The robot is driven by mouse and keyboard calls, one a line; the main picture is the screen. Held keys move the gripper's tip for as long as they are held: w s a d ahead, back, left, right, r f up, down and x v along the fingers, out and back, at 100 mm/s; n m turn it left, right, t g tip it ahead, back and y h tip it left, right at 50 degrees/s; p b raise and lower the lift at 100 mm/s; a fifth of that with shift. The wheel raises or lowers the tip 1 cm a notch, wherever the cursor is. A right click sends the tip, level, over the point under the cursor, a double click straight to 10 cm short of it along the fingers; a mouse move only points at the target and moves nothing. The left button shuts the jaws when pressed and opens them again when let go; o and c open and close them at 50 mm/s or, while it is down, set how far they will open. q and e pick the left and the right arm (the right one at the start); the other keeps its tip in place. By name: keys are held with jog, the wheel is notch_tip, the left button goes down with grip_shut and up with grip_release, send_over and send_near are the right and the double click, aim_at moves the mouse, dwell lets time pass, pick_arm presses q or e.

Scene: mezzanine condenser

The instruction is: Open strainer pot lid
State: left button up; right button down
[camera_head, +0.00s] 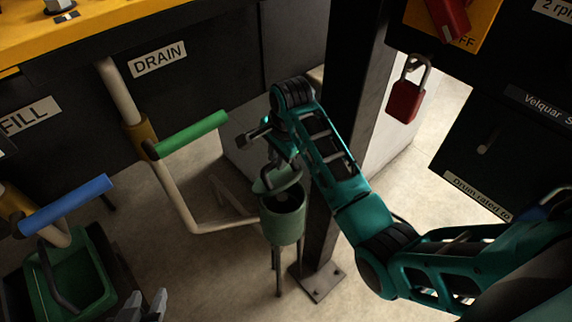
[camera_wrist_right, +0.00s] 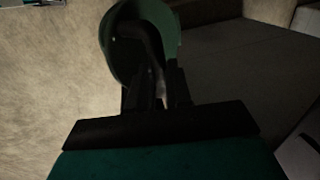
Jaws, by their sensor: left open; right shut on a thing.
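The strainer pot (camera_head: 283,226) is a green cylinder on thin legs, with its dark inside showing from above. Its green round lid (camera_head: 266,184) is raised and tilted at the back of the rim. Whether the lid still touches the pot is hard to see. My right gripper (camera_head: 284,166) is shut on the lid's dark curved handle. In the right wrist view, the lid (camera_wrist_right: 172,22) and handle (camera_wrist_right: 150,45) are beyond the fingers (camera_wrist_right: 158,92). My left gripper (camera_head: 146,304) is open at the bottom edge, left of the pot and apart from it.
A blue lever (camera_head: 66,205) and green bucket (camera_head: 75,278) are at lower left. A dark post (camera_head: 345,110) stands close behind my right arm. A red padlock (camera_head: 405,100) hangs right.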

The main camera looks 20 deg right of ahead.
jog(key=shift+w+a+f, duration=0.1)
jog(key=shift+w+a, duration=0.15)
jog(key=shift+w, duration=0.15)
jog(key=c, duration=1.5)
grip_release()
jog(key=o, duration=0.3)
jog(key=shift+w+f, duration=0.1)
jog(key=shift+w, duration=0.05)
jog(key=shift+o, duration=0.7)
jog(key=shift+d+r, duration=0.1)
jog(key=shift+r, duration=0.2)
